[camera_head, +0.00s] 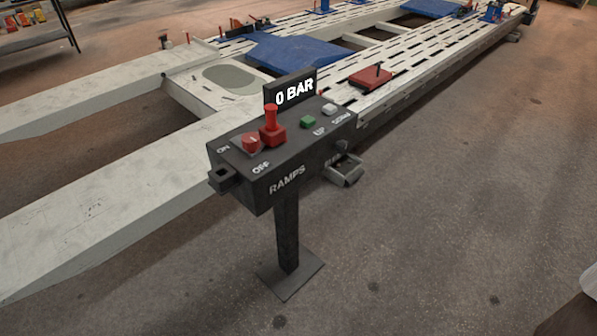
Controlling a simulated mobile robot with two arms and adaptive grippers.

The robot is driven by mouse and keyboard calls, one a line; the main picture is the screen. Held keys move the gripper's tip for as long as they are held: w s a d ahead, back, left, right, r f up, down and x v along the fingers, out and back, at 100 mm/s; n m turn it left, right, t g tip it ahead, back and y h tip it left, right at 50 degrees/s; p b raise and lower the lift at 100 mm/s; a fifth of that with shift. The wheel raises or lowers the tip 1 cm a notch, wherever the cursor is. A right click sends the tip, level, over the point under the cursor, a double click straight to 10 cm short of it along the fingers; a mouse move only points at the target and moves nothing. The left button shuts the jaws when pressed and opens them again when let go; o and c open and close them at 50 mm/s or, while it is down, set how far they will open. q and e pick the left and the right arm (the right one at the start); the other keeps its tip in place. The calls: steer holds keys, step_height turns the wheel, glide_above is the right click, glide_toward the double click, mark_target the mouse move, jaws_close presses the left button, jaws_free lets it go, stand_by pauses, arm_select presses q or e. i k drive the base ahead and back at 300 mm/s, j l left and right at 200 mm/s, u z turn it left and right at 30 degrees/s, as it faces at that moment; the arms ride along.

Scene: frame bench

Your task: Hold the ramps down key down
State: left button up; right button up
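A dark control box (240,190) on a post carries the word RAMPS on its front. On its top, the key marked DOWN is a small pale button (329,109) near the right end. The green UP key (307,122) is just left of it. A red knob (251,142) sits by the ON and OFF marks, and a red upright handle (271,125) stands beside it. A display (290,91) behind the keys reads 0 BAR. Nothing is seen touching the keys. Neither of my grippers is in view.
A long pale frame bench with slotted tracks (430,55) and sloping ramps (100,215) stands behind the box. A grey fitting (344,172) juts from the box's right side. A red block (371,77) lies on the bench. The floor on the right is mostly clear.

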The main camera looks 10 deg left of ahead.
mark_target(330, 109)
steer(key=i+l+u, duration=0.1)
steer(key=i+l, duration=1.6)
steer(key=l, duration=0.1)
